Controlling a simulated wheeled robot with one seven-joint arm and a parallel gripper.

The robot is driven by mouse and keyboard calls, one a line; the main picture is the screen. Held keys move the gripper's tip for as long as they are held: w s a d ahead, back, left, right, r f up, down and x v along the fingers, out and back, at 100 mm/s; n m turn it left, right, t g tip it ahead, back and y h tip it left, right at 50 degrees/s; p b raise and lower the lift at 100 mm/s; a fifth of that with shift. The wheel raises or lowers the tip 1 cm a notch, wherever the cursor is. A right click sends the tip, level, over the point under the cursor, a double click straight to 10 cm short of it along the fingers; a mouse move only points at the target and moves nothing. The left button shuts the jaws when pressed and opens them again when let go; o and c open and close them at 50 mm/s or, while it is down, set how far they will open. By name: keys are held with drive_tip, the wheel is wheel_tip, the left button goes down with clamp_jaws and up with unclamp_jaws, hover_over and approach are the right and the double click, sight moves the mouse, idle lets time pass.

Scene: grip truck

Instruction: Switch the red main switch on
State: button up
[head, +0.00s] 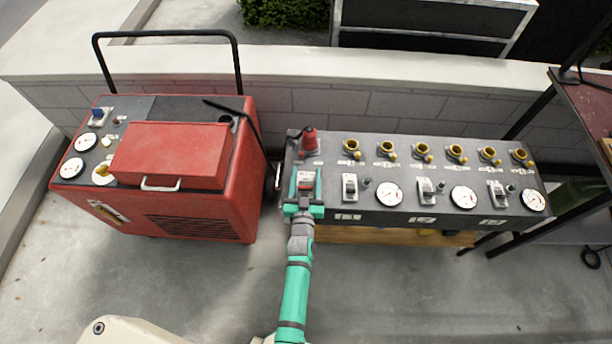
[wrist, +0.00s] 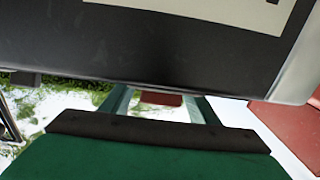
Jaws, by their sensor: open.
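The black control panel (head: 330,212) stands in the middle of the head view. The red main switch (head: 306,177) sits at its left end, below a red knob (head: 309,141). My green gripper (head: 305,190) is open at this left end, with a finger on either side of the red switch. I cannot tell whether the fingers touch it or which way it is tipped. In the wrist view a red piece (wrist: 160,99), probably the switch, shows between my two gripper fingers (wrist: 163,108), and a dark panel face fills the top.
Right of the switch, the panel has black switches (head: 349,187), gauges (head: 389,194) and a row of yellow-ringed sockets (head: 387,148). A red generator (head: 180,155) with a black handle stands close on the left. A low wall (head: 380,68) runs behind. The floor in front is clear.

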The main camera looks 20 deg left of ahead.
drive_tip(key=c, duration=1.1)
drive_tip(key=shift+o, duration=0.2)
drive_tip(key=shift+a, duration=0.1)
drive_tip(key=shift+f+g, duration=0.15)
drive_tip(key=shift+g, duration=0.15)
drive_tip(key=shift+w+f+g+h, duration=0.3)
drive_tip(key=shift+g+h, duration=0.1)
drive_tip(key=shift+g, duration=0.8)
